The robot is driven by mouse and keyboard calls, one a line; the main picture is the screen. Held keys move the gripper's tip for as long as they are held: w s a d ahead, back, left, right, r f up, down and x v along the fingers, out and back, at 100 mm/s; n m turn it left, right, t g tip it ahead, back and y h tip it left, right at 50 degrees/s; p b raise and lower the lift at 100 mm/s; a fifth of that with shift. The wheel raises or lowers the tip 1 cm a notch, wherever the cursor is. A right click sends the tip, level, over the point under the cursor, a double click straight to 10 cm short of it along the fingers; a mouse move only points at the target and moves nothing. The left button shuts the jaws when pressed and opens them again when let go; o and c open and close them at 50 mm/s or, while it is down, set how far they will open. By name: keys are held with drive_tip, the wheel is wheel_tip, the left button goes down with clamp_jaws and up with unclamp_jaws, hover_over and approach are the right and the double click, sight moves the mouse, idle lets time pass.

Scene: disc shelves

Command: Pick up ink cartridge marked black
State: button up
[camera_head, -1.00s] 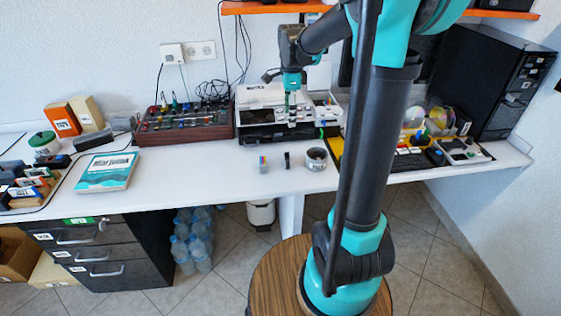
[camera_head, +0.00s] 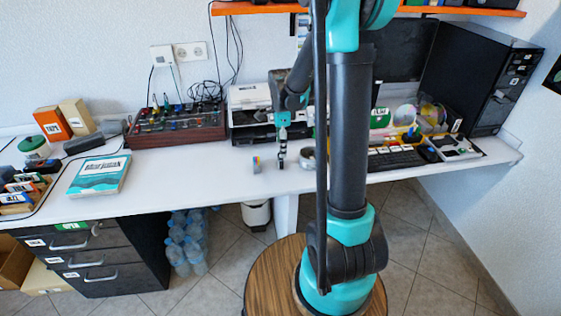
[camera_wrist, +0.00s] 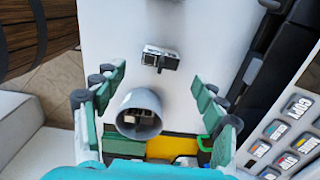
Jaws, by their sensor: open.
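In the head view the black cartridge (camera_head: 281,163) shows as a small dark upright shape on the white desk, directly below my gripper (camera_head: 282,146) and partly merged with it. A cartridge with coloured stripes (camera_head: 257,163) stands just to its left. In the wrist view my gripper (camera_wrist: 160,105) is open, with its green-padded fingers wide apart and nothing held. A small dark and grey block (camera_wrist: 160,58), seemingly the black cartridge, lies beyond the fingertips; its marking is not readable. A round grey cup (camera_wrist: 138,113) shows between the fingers in the picture, its depth unclear.
A book (camera_head: 99,175) lies left. The desk between is clear.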

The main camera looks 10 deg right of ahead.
wheel_tip(320, 180, down, 4)
drive_tip(key=shift+a+f, duration=0.15)
drive_tip(key=c, duration=1.1)
